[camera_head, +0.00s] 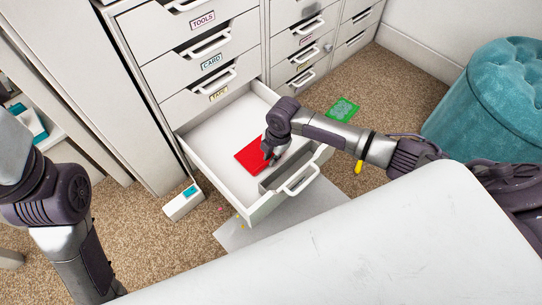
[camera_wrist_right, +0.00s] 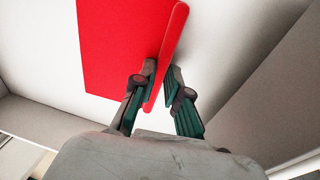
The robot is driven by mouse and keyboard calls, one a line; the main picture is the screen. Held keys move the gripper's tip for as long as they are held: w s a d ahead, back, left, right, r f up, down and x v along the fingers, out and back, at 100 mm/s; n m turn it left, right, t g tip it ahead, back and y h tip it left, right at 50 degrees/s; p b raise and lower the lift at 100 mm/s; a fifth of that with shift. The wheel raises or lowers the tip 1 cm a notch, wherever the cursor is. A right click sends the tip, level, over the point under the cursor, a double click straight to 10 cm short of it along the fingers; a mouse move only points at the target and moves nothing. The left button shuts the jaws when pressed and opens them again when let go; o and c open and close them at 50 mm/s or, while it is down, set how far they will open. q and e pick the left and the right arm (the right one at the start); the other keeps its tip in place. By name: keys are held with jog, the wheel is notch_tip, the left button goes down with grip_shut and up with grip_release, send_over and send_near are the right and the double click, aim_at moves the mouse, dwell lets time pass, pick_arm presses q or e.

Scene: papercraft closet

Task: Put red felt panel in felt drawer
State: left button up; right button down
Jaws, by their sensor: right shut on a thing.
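The red felt panel (camera_head: 251,158) is a flat red piece inside the open, pale bottom drawer (camera_head: 204,136). My right gripper (camera_head: 271,152) reaches down into the drawer from the right. In the right wrist view, its fingers (camera_wrist_right: 158,92) are shut on a raised red edge of the panel (camera_wrist_right: 115,45), above the white drawer floor (camera_wrist_right: 225,50). I cannot tell whether the panel touches the floor. The open drawer's label is not visible. My left arm shows at the left, but its gripper is out of view.
Closed drawers labelled TOOLS, CARD and TAPE (camera_head: 212,85) stand above the open one. A white box (camera_head: 183,201) is on the carpet left of the drawer. A green piece (camera_head: 342,109) and a yellow item (camera_head: 358,167) lie right. A teal stool (camera_head: 490,105) stands far right.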

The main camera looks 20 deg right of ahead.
jog(key=c, duration=1.2)
grip_release()
jog(key=shift+f, duration=0.1)
